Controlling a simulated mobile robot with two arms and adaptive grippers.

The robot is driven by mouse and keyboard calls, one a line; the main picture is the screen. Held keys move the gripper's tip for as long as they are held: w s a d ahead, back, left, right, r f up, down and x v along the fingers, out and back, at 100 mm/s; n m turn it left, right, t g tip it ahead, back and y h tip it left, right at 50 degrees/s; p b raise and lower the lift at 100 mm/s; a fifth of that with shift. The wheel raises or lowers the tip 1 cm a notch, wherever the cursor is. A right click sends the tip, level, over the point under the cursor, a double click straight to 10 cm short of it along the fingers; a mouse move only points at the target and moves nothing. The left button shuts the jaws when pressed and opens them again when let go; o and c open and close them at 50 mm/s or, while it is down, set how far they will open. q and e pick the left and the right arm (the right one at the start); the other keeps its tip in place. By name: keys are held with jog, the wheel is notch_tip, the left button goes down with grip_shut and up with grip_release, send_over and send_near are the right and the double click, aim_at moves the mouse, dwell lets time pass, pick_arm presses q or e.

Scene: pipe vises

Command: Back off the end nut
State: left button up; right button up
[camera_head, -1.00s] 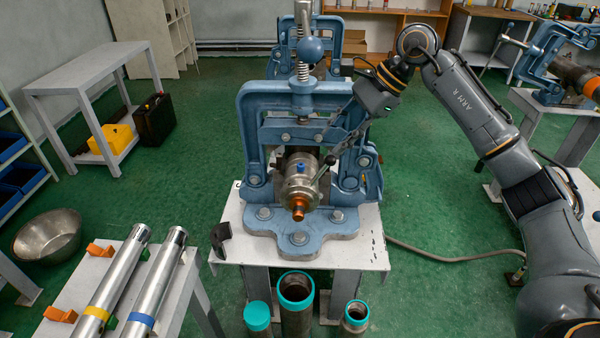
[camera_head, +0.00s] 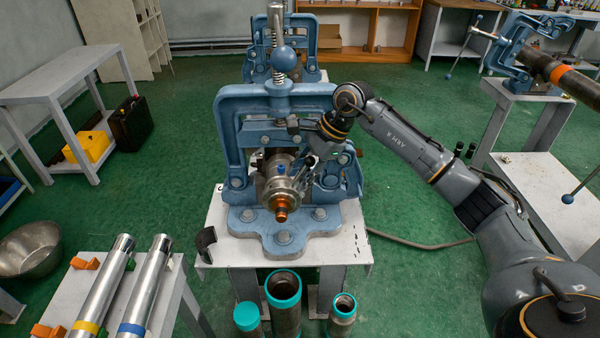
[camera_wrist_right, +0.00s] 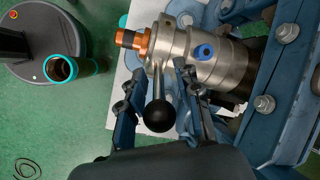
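A steel cylinder (camera_head: 277,178) with a blue port sits clamped in the blue pipe vise (camera_head: 230,130). It shows larger in the wrist view (camera_wrist_right: 215,65). An orange threaded end with a dark band (camera_wrist_right: 130,39) sticks out of its front; it also shows in the head view (camera_head: 282,206). A steel ring behind that end carries a lever with a black ball (camera_wrist_right: 159,116). I cannot tell which part is the end nut. My right gripper (camera_wrist_right: 160,75) is open, its fingers apart on either side of the lever, close to the cylinder. My left gripper is out of view.
Pipes with teal ends (camera_head: 284,290) stand in front of the vise table (camera_head: 350,240). Two steel tubes (camera_head: 150,280) lie on a bench at left. A second vise (camera_head: 530,50) holding a pipe stands at right.

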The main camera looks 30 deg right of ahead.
jog(key=shift+a+f, duration=0.1)
jog(key=shift+f, duration=0.15)
grip_shut()
jog(key=shift+w+r, duration=0.1)
jog(key=shift+w, duration=0.05)
